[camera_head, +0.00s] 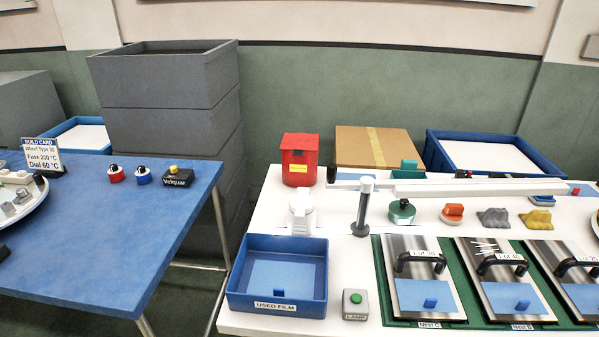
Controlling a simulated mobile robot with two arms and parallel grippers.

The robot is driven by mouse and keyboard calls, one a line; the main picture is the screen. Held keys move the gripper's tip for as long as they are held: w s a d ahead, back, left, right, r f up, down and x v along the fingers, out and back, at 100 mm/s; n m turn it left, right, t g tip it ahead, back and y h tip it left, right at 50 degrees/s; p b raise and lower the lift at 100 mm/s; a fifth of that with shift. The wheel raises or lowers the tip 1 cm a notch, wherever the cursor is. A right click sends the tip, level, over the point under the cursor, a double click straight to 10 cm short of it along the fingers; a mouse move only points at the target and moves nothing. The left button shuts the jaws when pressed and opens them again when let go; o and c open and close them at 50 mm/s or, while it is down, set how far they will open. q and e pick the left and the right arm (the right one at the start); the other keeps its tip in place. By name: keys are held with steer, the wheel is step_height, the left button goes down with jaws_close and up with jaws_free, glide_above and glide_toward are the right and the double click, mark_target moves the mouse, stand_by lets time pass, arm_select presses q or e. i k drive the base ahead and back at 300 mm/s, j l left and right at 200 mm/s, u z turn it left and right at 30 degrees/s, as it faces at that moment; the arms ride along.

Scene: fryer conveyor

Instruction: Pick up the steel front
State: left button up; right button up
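Several steel fronts lie in green-lined nests at the front right, each with a black bar handle, a lot label and a blue film patch with a small blue tab. One steel front (420,272) lies in the nest marked Nest C. A second steel front (504,276) lies beside it in Nest B, with several white marks near its handle. A third steel front (550,254) lies to their right, and the picture's edge cuts off that area. Neither of my grippers is in view.
A blue "USED FILM" bin (238,302) and a lamp button box (355,304) stand left of the nests. Behind are a grey post (363,207), a white bar (470,189), a red box (300,160) and a blue tray (440,160). A blue table (110,235) stands left, across a gap.

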mark_target(488, 260)
steer(key=z, duration=1.1)
